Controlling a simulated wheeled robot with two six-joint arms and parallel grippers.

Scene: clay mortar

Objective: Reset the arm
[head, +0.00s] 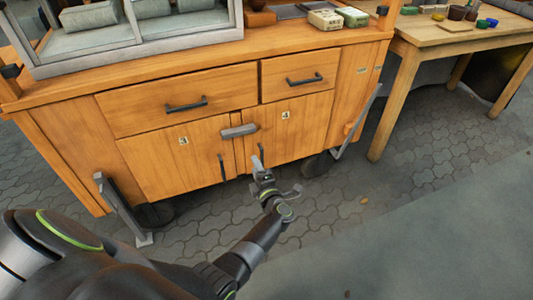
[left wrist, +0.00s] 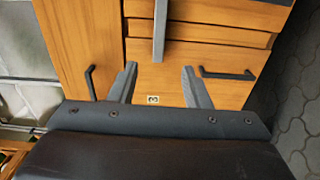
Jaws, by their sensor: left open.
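My left gripper (head: 277,177) is low in front of the wooden cabinet (head: 180,95), near the lower edge of its right door. In the left wrist view its two fingers (left wrist: 159,72) are spread apart with nothing between them. Past the fingers, that view shows the cabinet's wood front, black handles (left wrist: 228,75) and the grey bar (left wrist: 160,30). In the head view this grey bar (head: 239,131) lies across the seam of the two doors. I cannot tell whether the gripper touches the cabinet. My right gripper is in neither view.
A glass case (head: 140,35) with grey blocks and small boxes (head: 325,19) stand on the cabinet top. Grey props (head: 120,208) stick out at the cabinet's lower corners. A wooden table (head: 455,38) with small pots stands at right. The paved floor (head: 400,215) at right is mostly clear.

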